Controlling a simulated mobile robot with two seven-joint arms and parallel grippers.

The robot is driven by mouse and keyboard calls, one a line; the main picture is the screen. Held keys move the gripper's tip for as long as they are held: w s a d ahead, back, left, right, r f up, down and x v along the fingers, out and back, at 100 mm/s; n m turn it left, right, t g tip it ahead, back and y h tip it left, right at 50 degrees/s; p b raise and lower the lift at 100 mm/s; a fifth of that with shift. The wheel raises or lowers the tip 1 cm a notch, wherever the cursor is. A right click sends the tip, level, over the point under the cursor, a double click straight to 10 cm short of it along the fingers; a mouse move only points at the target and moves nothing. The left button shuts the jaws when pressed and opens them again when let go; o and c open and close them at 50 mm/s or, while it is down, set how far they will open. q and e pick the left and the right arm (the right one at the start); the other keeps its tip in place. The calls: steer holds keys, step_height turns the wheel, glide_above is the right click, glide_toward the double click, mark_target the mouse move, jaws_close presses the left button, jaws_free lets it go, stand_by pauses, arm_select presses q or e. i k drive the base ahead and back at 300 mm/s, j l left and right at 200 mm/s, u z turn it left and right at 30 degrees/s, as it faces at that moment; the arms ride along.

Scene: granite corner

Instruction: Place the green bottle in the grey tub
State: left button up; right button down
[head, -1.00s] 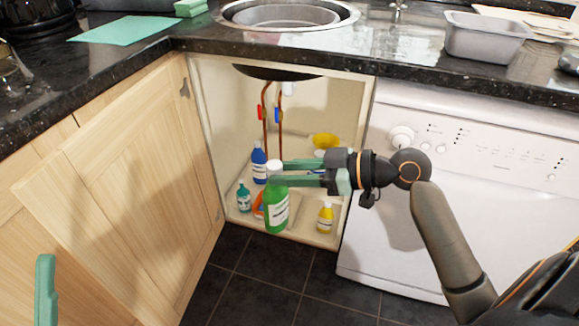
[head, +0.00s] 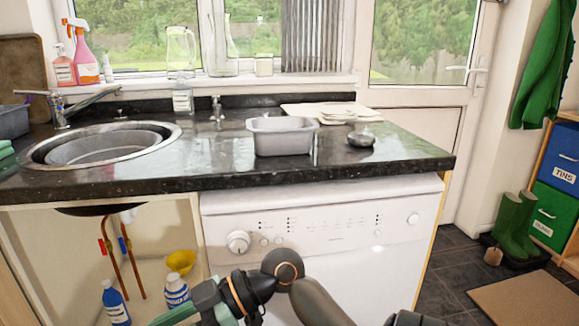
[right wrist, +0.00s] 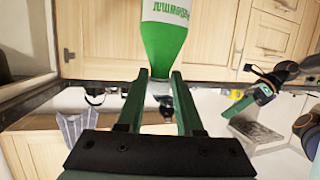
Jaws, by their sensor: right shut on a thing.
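The grey tub (head: 283,140) stands upright on the dark granite worktop, above the white dishwasher, and looks empty from here. My right gripper (right wrist: 160,82) is shut on the neck of the green bottle (right wrist: 165,38) in the right wrist view. The bottle has a white label with green letters. In the head view my right gripper is at the bottom edge, in front of the open cupboard and below the worktop; the bottle is out of that frame. What looks like my left gripper (right wrist: 262,90) shows small at the right of the right wrist view, its jaws unclear.
The sink (head: 105,147) and tap are left. Clear worktop (head: 215,150) lies between sink and tub. The worktop's front edge overhangs the dishwasher (head: 330,235).

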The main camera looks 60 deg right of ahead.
mark_target(265, 150)
steer(key=k+l, duration=0.2)
steer(key=l, duration=0.2)
steer(key=k+l+u, duration=0.15)
steer(key=l, duration=0.3)
steer(key=k+l, duration=0.35)
steer(key=k+l+u, duration=0.1)
steer(key=l, duration=0.35)
steer(key=k, duration=0.1)
